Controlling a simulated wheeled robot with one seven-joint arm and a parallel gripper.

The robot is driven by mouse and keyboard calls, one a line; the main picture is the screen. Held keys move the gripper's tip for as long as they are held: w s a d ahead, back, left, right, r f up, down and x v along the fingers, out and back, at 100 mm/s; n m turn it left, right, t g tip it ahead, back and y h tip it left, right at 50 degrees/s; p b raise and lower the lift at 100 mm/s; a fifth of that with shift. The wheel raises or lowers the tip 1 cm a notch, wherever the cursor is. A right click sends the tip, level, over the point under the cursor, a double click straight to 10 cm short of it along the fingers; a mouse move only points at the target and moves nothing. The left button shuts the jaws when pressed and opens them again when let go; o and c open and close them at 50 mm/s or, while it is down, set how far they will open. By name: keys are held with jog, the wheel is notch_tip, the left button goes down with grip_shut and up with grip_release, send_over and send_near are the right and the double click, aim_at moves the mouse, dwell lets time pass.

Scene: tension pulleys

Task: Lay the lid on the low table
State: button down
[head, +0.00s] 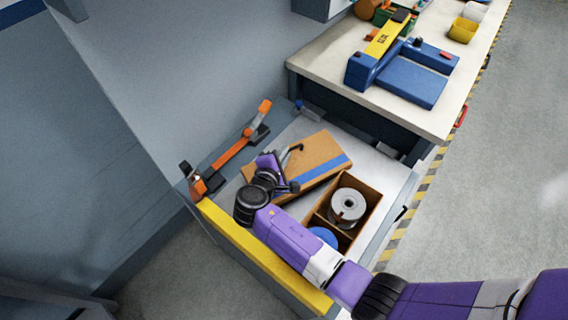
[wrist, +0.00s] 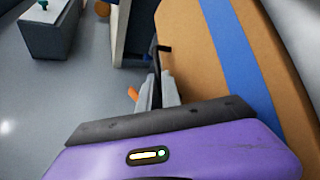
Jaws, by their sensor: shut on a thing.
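The lid (head: 322,153) is a brown board with a blue stripe. In the head view it is over the low table (head: 393,180), left of an open two-compartment brown box (head: 372,188). My gripper (head: 291,157) is at the lid's far left edge, shut on the lid, seemingly by its dark handle (head: 296,148). In the wrist view the lid (wrist: 205,55) fills the right side, and my gripper (wrist: 160,85) has its fingers close together at the lid's edge. Whether the lid touches the table cannot be told; my arm hides part of it.
The box holds a grey spool (head: 348,204) and a blue round thing (head: 323,236). An orange and black tool (head: 236,152) lies along the table's left side. A yellow strip (head: 255,251) edges the front. A higher workbench (head: 330,65) with a blue fixture (head: 405,75) stands behind.

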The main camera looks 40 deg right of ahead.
jog(key=shift+f, duration=2.6)
jog(key=c, duration=1.5)
grip_release()
jog(key=shift+c, duration=0.2)
jog(key=b+v, duration=0.1)
jog(key=v, duration=1.1)
jog(key=shift+r, duration=0.1)
